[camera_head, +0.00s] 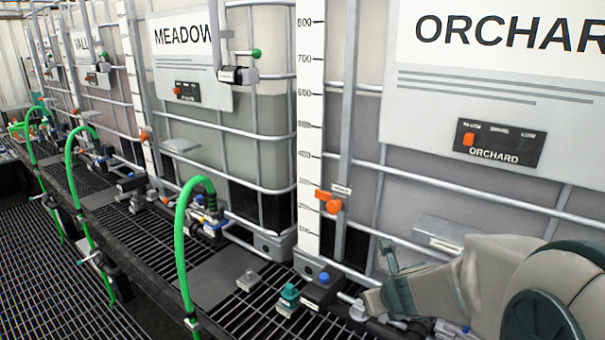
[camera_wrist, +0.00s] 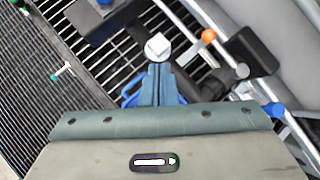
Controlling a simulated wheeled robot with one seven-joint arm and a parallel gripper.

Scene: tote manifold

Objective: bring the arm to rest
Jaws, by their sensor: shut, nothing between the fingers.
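My arm comes in from the lower right of the head view, in front of the ORCHARD tank (camera_head: 340,225). My gripper (camera_head: 376,282) is low over the grated shelf there, pointing left. In the wrist view my gripper (camera_wrist: 160,68) has its two teal fingers together with nothing between them. A blue part (camera_wrist: 131,88) is partly hidden behind the fingers.
An orange-tipped lever (camera_wrist: 208,35) and a black block (camera_wrist: 250,50) are close by the fingers. A teal-capped fitting (camera_head: 288,294) stands on the grating. Green hoses (camera_head: 181,240) hang along the shelf edge. The grated floor (camera_head: 60,270) at left looks clear.

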